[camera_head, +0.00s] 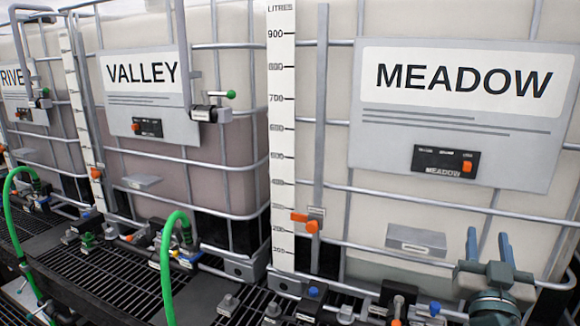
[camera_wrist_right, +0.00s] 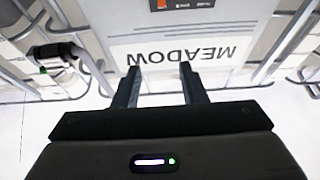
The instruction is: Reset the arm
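My right gripper (camera_head: 487,234) is at the lower right of the head view, in front of the lower part of the tote labelled MEADOW (camera_head: 375,218). Its two blue fingers point up and stand apart, with nothing between them. In the right wrist view the open fingers (camera_wrist_right: 160,68) frame the MEADOW sign (camera_wrist_right: 180,50), which appears upside down. I see no contact between the fingers and the sign or tote cage. My left gripper is not in view.
The VALLEY tote (camera_head: 240,165) and another partly cut-off tote (camera_head: 50,150) stand to the left. Green hoses (camera_head: 167,260), valves and fittings crowd the black grating (camera_head: 110,275) below. A litre scale (camera_head: 282,130) with an orange pointer (camera_head: 305,220) stands beside the MEADOW tote.

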